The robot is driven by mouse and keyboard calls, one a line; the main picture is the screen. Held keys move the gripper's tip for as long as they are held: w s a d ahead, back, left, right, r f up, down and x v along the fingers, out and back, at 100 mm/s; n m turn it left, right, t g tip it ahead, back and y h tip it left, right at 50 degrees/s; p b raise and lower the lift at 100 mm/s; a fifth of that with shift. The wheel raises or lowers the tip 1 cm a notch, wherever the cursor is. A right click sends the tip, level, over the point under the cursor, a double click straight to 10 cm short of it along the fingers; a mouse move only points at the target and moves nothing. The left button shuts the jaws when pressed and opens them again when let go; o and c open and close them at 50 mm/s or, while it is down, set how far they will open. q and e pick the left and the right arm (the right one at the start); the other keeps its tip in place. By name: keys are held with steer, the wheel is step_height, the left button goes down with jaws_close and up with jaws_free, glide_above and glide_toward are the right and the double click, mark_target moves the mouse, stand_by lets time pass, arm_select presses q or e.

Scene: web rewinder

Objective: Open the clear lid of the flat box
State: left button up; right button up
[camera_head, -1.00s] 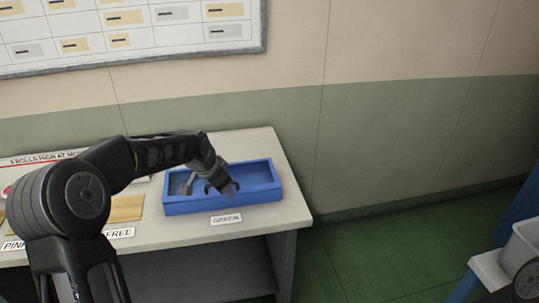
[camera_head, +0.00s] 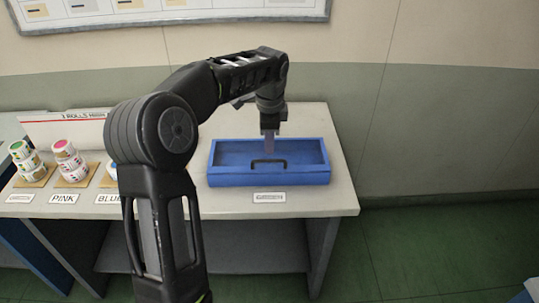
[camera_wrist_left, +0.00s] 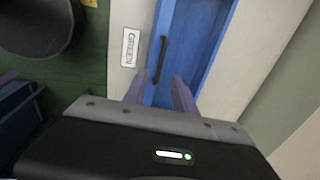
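The flat blue box (camera_head: 222,180) lies on the table at the right end, and it also shows in the left wrist view (camera_wrist_left: 187,50). Its clear lid (camera_head: 238,158) looks shut, with a dark bar handle (camera_head: 268,162) near the front edge. The handle also shows in the left wrist view (camera_wrist_left: 160,60), just beyond my fingers. My left gripper (camera_head: 269,150) points down over the box, close above the handle. Its two fingers (camera_wrist_left: 158,92) are apart with nothing held between them. Whether they touch the handle is not clear. My right gripper is not in view.
A "GREEN" label (camera_head: 269,197) is on the table's front edge below the box. Stacked rolls (camera_head: 68,160) stand on small tan boards at the left, behind more labels such as "PINK" (camera_head: 64,199). The wall is close behind the table (camera_head: 338,190).

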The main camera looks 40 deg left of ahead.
mark_target(269, 160)
arm_select(q)
steer(key=f, duration=0.5)
steer(key=w+a+f, duration=0.1)
steer(key=f, duration=0.1)
steer(key=shift+w+f+p, duration=0.1)
steer(key=shift+f+p, duration=0.1)
steer(key=shift+p, duration=0.2)
steer(key=shift+c, duration=0.4)
jaws_close()
stand_by(0.6)
